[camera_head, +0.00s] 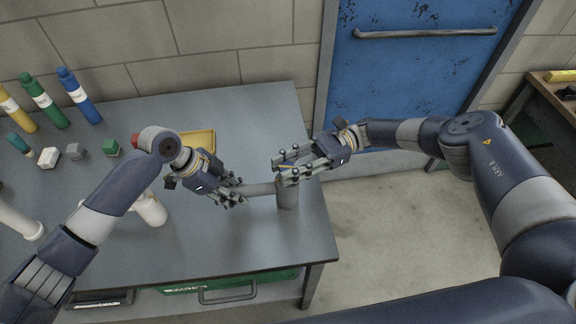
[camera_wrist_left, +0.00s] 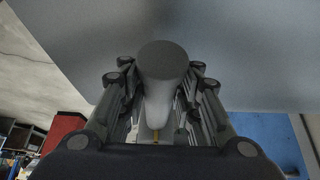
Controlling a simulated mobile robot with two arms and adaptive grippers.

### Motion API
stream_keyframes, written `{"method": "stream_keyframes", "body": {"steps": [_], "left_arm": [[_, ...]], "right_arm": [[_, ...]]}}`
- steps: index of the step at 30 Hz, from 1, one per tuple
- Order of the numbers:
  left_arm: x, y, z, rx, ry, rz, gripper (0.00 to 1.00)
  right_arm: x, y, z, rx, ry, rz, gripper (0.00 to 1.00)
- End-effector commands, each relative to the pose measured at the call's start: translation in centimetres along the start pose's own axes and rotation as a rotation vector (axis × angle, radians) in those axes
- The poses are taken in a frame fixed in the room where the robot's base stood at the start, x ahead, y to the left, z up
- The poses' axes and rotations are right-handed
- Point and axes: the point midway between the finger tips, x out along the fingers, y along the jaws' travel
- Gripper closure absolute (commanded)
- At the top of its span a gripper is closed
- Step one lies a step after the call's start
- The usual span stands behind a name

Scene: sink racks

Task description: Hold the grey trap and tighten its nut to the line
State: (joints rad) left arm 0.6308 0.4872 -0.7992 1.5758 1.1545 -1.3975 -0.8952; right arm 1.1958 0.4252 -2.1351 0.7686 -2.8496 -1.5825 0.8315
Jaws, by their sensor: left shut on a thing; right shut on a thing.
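The grey trap (camera_head: 287,196) is at the right end of the grey table, with an upright part and a horizontal pipe running left. My left gripper (camera_head: 238,196) is shut on the horizontal pipe. In the left wrist view the trap (camera_wrist_left: 163,62) shows as a grey round end above a paler pipe, between the fingers of my left gripper (camera_wrist_left: 157,110). My right gripper (camera_head: 284,169) is shut at the top of the upright part, coming from the upper right. Its fingers cover the nut, so I cannot make out the nut or the line clearly.
A white fitting (camera_head: 151,209) stands behind my left arm. A yellow tray (camera_head: 192,144), small coloured blocks and several bottles (camera_head: 78,94) are farther back and left. A white pipe (camera_head: 18,221) lies at the left edge. The table's right edge is close to the trap.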

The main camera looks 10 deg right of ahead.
Motion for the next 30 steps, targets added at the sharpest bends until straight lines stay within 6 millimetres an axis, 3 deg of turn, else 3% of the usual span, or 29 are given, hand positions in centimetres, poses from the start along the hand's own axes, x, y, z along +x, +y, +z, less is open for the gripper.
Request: {"method": "stream_keyframes", "body": {"steps": [26,27,29,30], "left_arm": [[-0.09,-0.11,-0.18,0.001,0.004,-0.003,0.95],[-0.09,-0.11,-0.18,0.001,0.004,-0.003,0.95],[-0.08,-0.11,-0.16,0.001,0.004,-0.003,0.95],[-0.08,-0.11,-0.16,0.001,0.004,-0.003,0.95]], "right_arm": [[0.14,0.26,-0.38,0.007,0.008,0.104,0.94],[0.14,0.27,-0.38,0.007,0.007,0.104,0.64],[0.13,0.26,-0.34,0.006,0.007,0.105,0.50],[0.12,0.23,-0.29,0.005,0.006,0.104,0.49]]}}
